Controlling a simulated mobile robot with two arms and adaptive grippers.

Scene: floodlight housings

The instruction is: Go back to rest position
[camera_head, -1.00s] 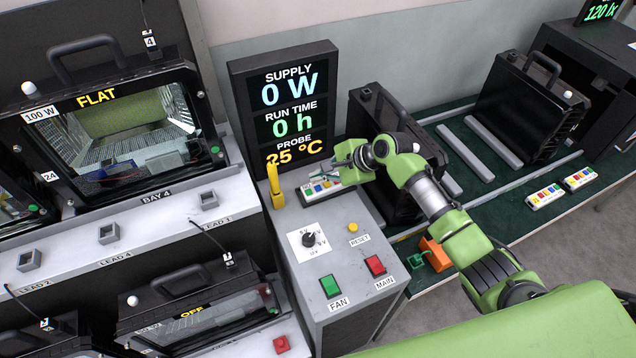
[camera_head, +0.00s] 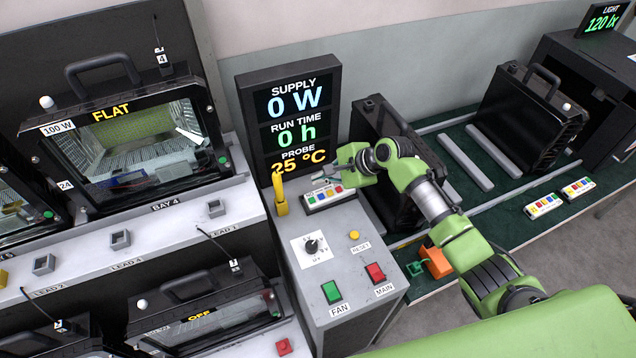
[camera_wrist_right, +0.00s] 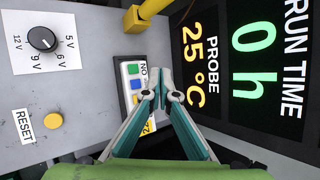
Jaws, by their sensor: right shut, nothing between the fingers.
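My right gripper (camera_head: 324,174) is shut and empty, just above a small white block with coloured buttons (camera_head: 329,196) on the grey control console (camera_head: 330,268). In the right wrist view the closed fingertips (camera_wrist_right: 160,82) show in front of the block (camera_wrist_right: 134,84), which they partly cover. I cannot tell whether they touch it. My right arm reaches in from the lower right in the head view. My left gripper is not in view.
The display (camera_head: 292,118) stands behind the console, beside a yellow probe (camera_head: 280,195). The console carries a dial (camera_head: 312,246), a green FAN switch (camera_head: 331,291) and a red MAIN switch (camera_head: 375,272). Black housings (camera_head: 525,112) stand on the green bench at right.

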